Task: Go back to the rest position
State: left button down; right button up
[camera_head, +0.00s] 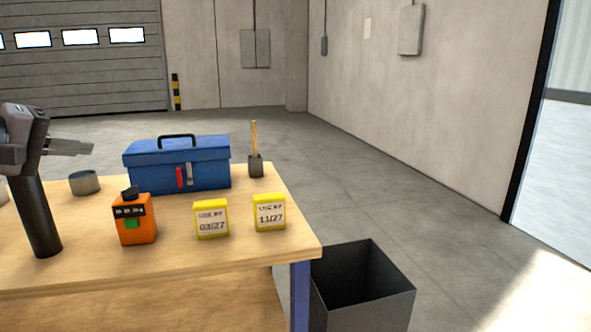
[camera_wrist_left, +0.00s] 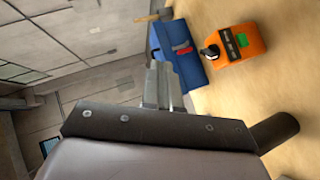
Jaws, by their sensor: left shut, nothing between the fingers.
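My left gripper (camera_head: 70,147) is at the left of the head view, above the table's left part. Its fingers point right and are shut with nothing between them. They also show shut in the left wrist view (camera_wrist_left: 161,85). My right gripper is not in view. The wooden table (camera_head: 180,254) holds several items. Two yellow boxes stand near the front edge, one marked 03/27 (camera_head: 211,220) and one marked 11/27 (camera_head: 270,212).
A blue toolbox (camera_head: 205,163) with a black handle stands at the table's back. A dark open bin (camera_head: 362,296) stands by the table's right end. Floor beyond is clear.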

pick_arm(q)
jog(key=s+d+f+n+h+p, duration=0.1)
jog(key=d+f+n+h+p, duration=0.1)
jog(key=d+f+n+h, duration=0.5)
jog(key=s+d+f+n+h+p, duration=0.1)
jog(key=d+f+n+h+p, duration=0.3)
jog(key=d+n, duration=0.6)
jog(key=s+f+m+g+y+p, duration=0.1)
jog(key=s+f+m+y+p, duration=0.1)
jog(key=s+f+m+y, duration=0.5)
jog(key=s+d+f+m+g+y+p, duration=0.1)
jog(key=s+f+m+y+p, duration=0.2)
jog(key=s+f+m, duration=1.4)
notch_tip(320, 180, down, 6)
jog(key=m+y, duration=0.4)
jog(key=shift+s+d+y, duration=0.3)
jog(key=shift+y, duration=0.1)
jog(key=shift+r+m, duration=0.15)
jog(key=shift+m, duration=0.15)
